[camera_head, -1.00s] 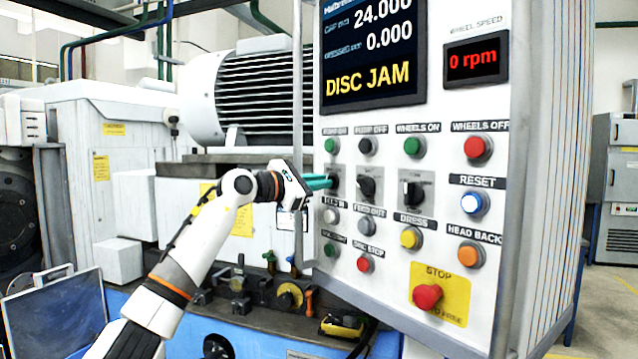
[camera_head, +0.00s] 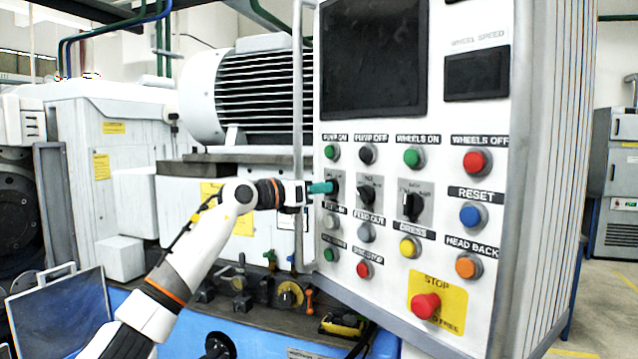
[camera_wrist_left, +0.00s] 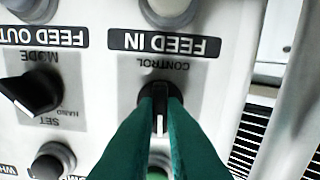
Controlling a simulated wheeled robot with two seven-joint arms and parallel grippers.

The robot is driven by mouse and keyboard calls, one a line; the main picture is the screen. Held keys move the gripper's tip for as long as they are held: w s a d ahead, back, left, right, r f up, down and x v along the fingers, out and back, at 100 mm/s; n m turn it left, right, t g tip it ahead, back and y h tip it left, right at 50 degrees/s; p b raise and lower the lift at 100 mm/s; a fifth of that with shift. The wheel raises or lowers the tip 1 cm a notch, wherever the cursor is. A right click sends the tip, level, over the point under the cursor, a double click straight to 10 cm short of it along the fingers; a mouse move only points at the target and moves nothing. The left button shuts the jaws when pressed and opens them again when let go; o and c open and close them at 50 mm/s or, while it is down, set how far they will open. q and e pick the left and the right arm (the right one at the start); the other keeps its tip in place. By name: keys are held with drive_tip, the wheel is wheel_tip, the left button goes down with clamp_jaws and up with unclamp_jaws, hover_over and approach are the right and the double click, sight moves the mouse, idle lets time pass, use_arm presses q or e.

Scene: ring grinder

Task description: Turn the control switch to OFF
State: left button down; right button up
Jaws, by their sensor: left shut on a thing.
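The control switch is a black rotary knob on the left of the white panel, and it shows in the left wrist view (camera_wrist_left: 160,98) under the upside-down CONTROL label. My left gripper (camera_head: 326,187) reaches it from the left, and its green fingers are shut on the knob. In the left wrist view the fingers (camera_wrist_left: 160,108) lie on both sides of the knob, and its white pointer line shows between them, roughly vertical. The knob's ON and OFF marks are hidden. The panel's large display (camera_head: 373,58) and wheel speed display (camera_head: 477,73) are dark. My right gripper is not in view.
The mode switch (camera_head: 368,192) sits just right of the control switch, with another black rotary switch (camera_head: 411,205) beyond it. Push buttons surround them, and the red stop button (camera_head: 426,306) is low on the panel. A vertical rail (camera_head: 298,110) runs along the panel's left edge.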

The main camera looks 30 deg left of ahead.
use_arm(q)
drive_tip(key=n+p, duration=0.2)
drive_tip(key=n, duration=0.3)
drive_tip(key=shift+n, duration=0.4)
drive_tip(key=shift+n+p, duration=0.3)
drive_tip(key=c, duration=1.5)
unclamp_jaws()
drive_tip(key=shift+a, duration=0.1)
drive_tip(key=b+v, duration=0.5)
drive_tip(key=v, duration=0.7)
drive_tip(key=shift+b, duration=0.3)
